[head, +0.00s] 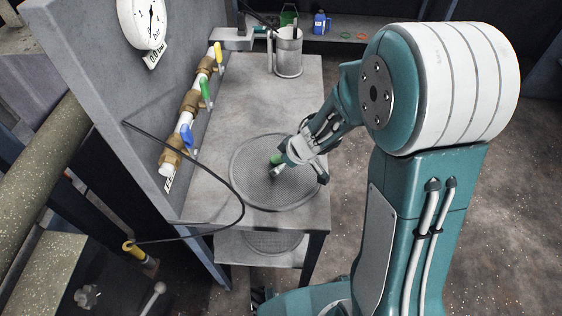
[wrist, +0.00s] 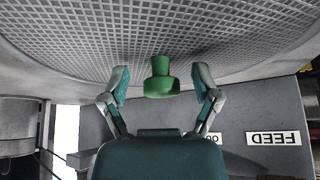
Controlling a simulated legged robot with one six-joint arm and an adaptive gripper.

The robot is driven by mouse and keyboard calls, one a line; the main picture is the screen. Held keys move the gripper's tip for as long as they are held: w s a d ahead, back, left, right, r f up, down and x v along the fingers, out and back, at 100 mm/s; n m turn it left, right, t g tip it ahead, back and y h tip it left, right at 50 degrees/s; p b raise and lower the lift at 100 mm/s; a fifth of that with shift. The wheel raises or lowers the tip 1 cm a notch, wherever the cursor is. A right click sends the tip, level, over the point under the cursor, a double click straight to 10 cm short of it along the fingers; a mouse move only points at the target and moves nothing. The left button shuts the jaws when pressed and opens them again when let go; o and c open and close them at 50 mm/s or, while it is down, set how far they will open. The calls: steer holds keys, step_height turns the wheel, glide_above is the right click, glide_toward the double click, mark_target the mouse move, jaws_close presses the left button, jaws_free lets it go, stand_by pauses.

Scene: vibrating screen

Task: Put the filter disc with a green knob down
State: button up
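The filter disc (head: 255,190), a round grey mesh disc, lies at the front end of the grey table and appears to rest flat on it. Its green knob (head: 276,160) stands near the middle and is partly covered by my gripper (head: 292,168) in the head view. In the wrist view the knob (wrist: 160,80) sits between the two fingertips of my gripper (wrist: 163,82). A gap shows on each side of the knob, so the fingers are open and not touching it. The mesh of the disc (wrist: 160,35) fills the top of that view.
A metal cup (head: 288,55) stands at the table's back. A black cable (head: 190,168) loops over the table's left edge. The table's middle (head: 265,105) is clear.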

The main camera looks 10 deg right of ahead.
steer(key=s+d+r+m+t+h, duration=0.1)
steer(key=d+r+m+t+h, duration=0.4)
steer(key=r, duration=0.8)
steer(key=s+d+r+m+t+h, duration=0.15)
steer(key=d+r+t, duration=0.25)
steer(key=d+r, duration=0.65)
steer(key=s+a+f+m+g+y, duration=0.1)
steer(key=s+a+g, duration=0.2)
steer(key=s, duration=0.5)
steer(key=s+a+m+g, duration=0.2)
steer(key=s+a+g, duration=0.2)
steer(key=s, duration=0.5)
steer(key=shift+f+y, duration=0.35)
steer(key=shift+m, duration=0.25)
